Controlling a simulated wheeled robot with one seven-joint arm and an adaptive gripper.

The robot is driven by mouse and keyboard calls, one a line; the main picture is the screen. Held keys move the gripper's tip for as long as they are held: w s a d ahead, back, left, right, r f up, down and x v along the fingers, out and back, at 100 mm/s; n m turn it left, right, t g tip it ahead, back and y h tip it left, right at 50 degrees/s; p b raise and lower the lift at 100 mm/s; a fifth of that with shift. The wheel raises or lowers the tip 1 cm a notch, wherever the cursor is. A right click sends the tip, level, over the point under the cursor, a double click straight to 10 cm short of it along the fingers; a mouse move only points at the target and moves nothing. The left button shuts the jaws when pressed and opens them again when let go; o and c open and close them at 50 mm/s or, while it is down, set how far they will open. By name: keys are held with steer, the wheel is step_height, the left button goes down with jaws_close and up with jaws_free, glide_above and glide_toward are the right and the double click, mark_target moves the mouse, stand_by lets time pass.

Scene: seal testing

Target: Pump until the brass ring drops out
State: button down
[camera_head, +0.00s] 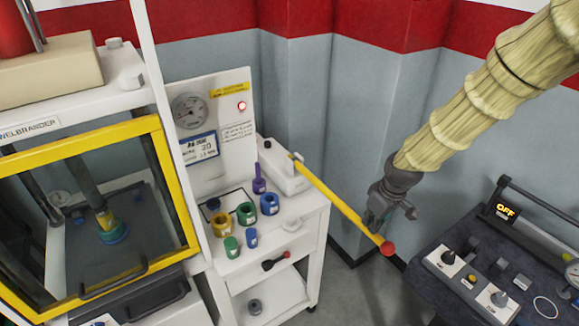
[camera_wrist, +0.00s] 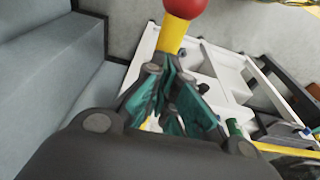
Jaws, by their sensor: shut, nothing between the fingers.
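The pump lever is a yellow bar (camera_head: 335,196) with a red knob (camera_head: 388,249), sloping down to the right from the white pump block (camera_head: 284,168). My gripper (camera_head: 373,222) is at the lever's outer end, just above the knob. In the wrist view its green fingers (camera_wrist: 180,108) are shut and empty, overlapping the lever; the knob (camera_wrist: 186,7) shows beyond them. I cannot tell if they touch the bar. Behind the yellow-framed window (camera_head: 181,190), a brass-coloured piece (camera_head: 104,217) sits at a rod's lower end above a teal ring (camera_head: 113,233). I cannot tell whether it is the brass ring.
A white cart (camera_head: 285,236) carries several coloured cups, a purple bottle (camera_head: 259,180) and a panel with a round gauge (camera_head: 190,111). A dark control case (camera_head: 480,240) with an OFF display stands at the right. Grey wall is behind the lever.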

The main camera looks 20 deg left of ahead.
mark_target(370, 234)
steer(key=shift+d+f+b, duration=0.1)
steer(key=shift+f+b, duration=1.1)
steer(key=shift+f, duration=1.5)
steer(key=r+p, duration=0.3)
steer(key=r, duration=0.2)
steer(key=r+p, duration=0.4)
steer(key=r, duration=0.2)
steer(key=shift+w+a+r, duration=0.15)
steer(key=shift+a+r, duration=0.05)
steer(key=shift+r, duration=1)
steer(key=shift+b, duration=0.3)
